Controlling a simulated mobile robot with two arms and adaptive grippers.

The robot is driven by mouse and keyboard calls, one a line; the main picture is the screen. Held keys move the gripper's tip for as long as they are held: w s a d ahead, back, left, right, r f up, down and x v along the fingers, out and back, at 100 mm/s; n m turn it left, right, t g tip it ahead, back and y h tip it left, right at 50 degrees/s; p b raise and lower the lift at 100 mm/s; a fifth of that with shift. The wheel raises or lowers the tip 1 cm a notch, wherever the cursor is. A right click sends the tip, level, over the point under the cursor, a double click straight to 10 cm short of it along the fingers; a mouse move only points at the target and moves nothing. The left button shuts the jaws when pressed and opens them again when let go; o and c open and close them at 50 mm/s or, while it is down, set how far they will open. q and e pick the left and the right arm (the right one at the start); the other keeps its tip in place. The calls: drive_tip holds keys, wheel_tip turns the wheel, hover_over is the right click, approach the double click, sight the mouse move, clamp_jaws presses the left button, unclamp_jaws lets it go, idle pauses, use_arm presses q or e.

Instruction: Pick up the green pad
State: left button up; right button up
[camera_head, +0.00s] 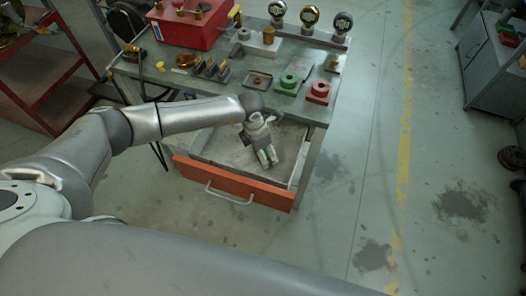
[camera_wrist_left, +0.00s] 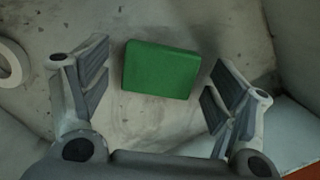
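The green pad (camera_wrist_left: 161,70) is a flat green block lying on the drawer floor in the left wrist view. My left gripper (camera_wrist_left: 155,95) is open, with one finger to each side of the pad and a gap on both sides. In the head view my left gripper (camera_head: 268,160) points down into the open drawer (camera_head: 230,184), which has an orange front. In that view the pad is mostly hidden by the gripper. My right gripper is not in view.
A white ring (camera_wrist_left: 10,62) lies on the drawer floor left of the pad. The workbench (camera_head: 225,97) above holds a red toolbox (camera_head: 190,22), a green block (camera_head: 288,84), a red block (camera_head: 318,92) and several gauges.

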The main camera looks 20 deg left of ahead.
use_arm(q)
drive_tip(key=shift+c, duration=1.1)
drive_tip(key=c, duration=0.5)
drive_tip(key=shift+w+r, duration=0.1)
drive_tip(key=shift+r, duration=0.4)
drive_tip(key=r, duration=0.2)
drive_tip(key=shift+s+r+b, duration=0.2)
drive_tip(key=shift+r+b, duration=0.1)
drive_tip(key=shift+b, duration=0.1)
drive_tip(key=s+r, duration=0.3)
drive_tip(key=s, duration=0.1)
drive_tip(key=s+r+b, duration=0.1)
drive_tip(key=s+r, duration=0.2)
drive_tip(key=s, duration=0.2)
drive_tip(key=s+r, duration=0.3)
drive_tip(key=s, duration=0.1)
drive_tip(key=shift+s+d+r+b, duration=0.25)
drive_tip(key=shift+s+d+b, duration=0.05)
drive_tip(key=shift+s, duration=0.05)
